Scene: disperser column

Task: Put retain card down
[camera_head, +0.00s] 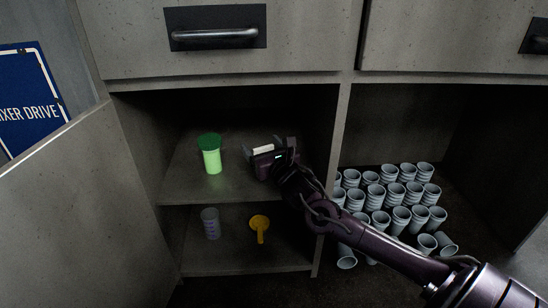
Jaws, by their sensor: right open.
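My right gripper (268,155) reaches from the lower right into the left cabinet bay, over the upper shelf (188,187). It is open. A small pale, flat piece (263,149), which looks like the retain card, shows at the fingers. I cannot tell whether it touches them or rests on the shelf, as the gripper hides most of that spot. My left gripper is not in view.
A green jar with a dark green lid (211,158) stands left of the gripper. The lower shelf holds a grey cup (210,223) and a yellow scoop (260,226). Many grey cups (401,217) fill the right bay. An open door (60,210) bounds the left.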

